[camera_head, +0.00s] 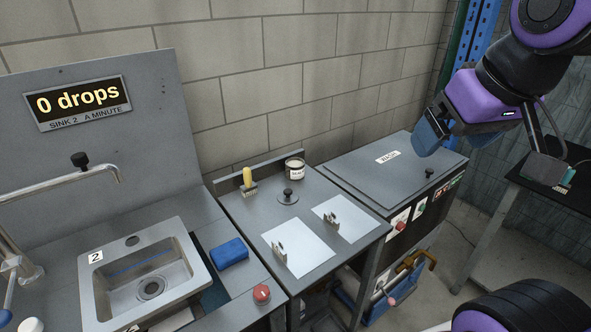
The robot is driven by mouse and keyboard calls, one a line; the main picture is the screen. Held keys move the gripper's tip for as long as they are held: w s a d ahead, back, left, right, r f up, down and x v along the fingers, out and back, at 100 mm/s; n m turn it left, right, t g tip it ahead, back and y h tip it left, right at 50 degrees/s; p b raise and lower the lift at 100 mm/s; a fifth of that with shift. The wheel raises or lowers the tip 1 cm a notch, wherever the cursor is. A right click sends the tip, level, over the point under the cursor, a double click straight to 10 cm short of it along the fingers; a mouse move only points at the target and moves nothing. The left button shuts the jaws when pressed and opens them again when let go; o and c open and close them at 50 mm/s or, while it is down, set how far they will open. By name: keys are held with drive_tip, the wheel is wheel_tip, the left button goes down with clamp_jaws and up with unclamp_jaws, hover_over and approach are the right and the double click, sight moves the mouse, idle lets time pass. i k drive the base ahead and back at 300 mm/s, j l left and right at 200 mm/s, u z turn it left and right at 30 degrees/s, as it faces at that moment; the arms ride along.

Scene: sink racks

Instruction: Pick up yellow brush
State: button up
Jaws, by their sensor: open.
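The yellow brush (247,179) stands upright with its handle up at the back left of the grey middle worktop, close to the low back ledge. Its bristle end is down on the worktop. My gripper (432,134) is at the upper right, above the closed grey chest. It is open and empty, well to the right of the brush and higher than it. Part of the gripper is turned away, so its fingertips show only partly.
A labelled jar (295,170) and a black-knobbed disc (288,196) stand right of the brush. Two white sheets (299,247) with small metal brackets lie in front. A blue sponge (229,253) and a sink (150,283) are at left. The chest (372,171) stands right.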

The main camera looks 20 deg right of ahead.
sight(250, 187)
drive_tip(key=i+l+u, duration=0.7)
drive_tip(key=k+j, duration=0.05)
drive_tip(key=k, duration=0.05)
